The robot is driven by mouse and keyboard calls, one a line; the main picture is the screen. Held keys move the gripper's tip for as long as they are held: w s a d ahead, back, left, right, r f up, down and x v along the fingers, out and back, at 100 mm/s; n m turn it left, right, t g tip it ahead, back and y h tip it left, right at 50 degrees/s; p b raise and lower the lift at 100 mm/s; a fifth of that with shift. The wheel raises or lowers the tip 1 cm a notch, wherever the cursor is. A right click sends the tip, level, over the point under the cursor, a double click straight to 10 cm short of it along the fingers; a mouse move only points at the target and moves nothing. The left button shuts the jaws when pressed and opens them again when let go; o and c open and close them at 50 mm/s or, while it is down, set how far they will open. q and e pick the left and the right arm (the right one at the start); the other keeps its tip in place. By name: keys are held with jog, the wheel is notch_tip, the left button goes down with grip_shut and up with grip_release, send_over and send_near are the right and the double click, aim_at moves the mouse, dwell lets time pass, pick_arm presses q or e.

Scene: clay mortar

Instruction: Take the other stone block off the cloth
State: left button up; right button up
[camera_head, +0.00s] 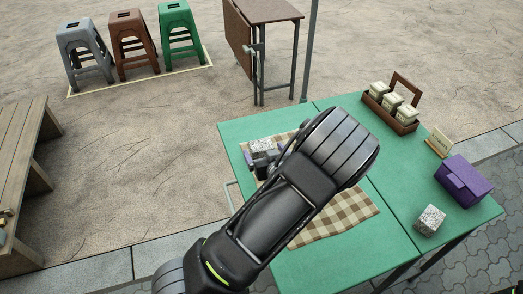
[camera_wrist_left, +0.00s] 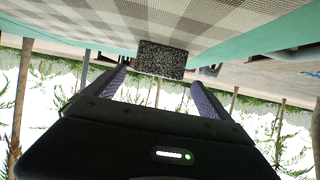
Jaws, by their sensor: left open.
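A speckled grey stone block (camera_head: 262,146) sits near the far left edge of the brown checked cloth (camera_head: 345,212), on the green table. A second speckled stone block (camera_head: 429,220) stands on bare green table at the right, off the cloth. My left gripper (camera_head: 267,160) is at the first block, its fingers partly hidden by my arm. In the left wrist view, which is upside down, the left gripper (camera_wrist_left: 160,78) is open, with this block (camera_wrist_left: 162,58) in line with the gap between its fingertips. I cannot tell whether they touch it. My right gripper is out of view.
A purple box (camera_head: 463,182), a small sign (camera_head: 439,143) and a wooden carrier (camera_head: 391,107) with several jars stand on the table's right part. Bare green table (camera_head: 330,264) lies in front of the cloth. Stools (camera_head: 130,45) and a bench (camera_head: 22,170) stand away from it.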

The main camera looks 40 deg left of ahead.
aim_at(259, 142)
pick_arm(q)
jog(key=shift+x, duration=1.3)
jog(key=shift+x, duration=2.65)
jog(key=shift+w+d, duration=0.15)
jog(key=shift+r, duration=0.1)
jog(key=c, duration=2)
